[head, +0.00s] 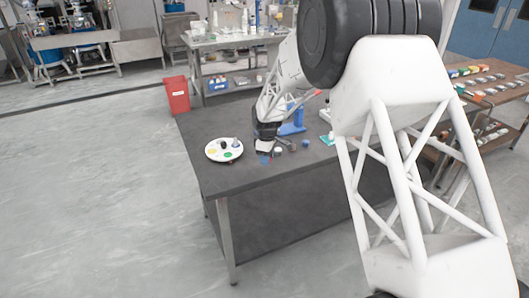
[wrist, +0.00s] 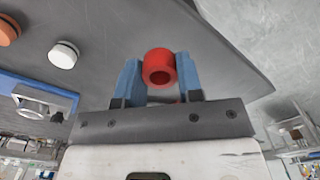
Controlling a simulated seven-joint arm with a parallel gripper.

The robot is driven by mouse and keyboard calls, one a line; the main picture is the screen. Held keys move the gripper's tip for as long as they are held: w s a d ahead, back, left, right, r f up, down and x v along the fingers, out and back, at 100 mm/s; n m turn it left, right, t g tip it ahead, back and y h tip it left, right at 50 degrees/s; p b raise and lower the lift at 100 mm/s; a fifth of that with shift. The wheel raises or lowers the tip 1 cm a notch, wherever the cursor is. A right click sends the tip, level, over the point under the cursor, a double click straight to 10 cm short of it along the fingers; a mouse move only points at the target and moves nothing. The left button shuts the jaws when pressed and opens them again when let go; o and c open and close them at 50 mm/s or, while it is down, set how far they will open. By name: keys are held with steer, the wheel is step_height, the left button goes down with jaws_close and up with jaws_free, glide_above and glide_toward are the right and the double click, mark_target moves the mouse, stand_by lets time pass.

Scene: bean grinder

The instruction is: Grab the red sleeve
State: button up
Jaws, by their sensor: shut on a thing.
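A red sleeve (wrist: 158,55) shows in the wrist view as a short red ring with a hole in its face. My gripper (wrist: 160,75) has its two blue fingers on either side of the sleeve and is shut on it. In the head view my gripper (head: 266,159) is low over the front part of the dark table, just right of the round white plate. The sleeve is too small and hidden to make out clearly there.
The dark table (head: 230,186) holds a white plate (head: 211,152) with coloured spots and a blue stand (head: 294,125). A white round piece (wrist: 63,54) and an orange one (wrist: 8,32) lie left in the wrist view. The table's front left is clear.

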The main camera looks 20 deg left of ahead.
steer(key=s+d, duration=0.4)
steer(key=s, duration=0.2)
steer(key=shift+s+r, duration=0.2)
steer(key=shift+r, duration=0.15)
steer(key=shift+a, duration=0.15)
stand_by(0.4)
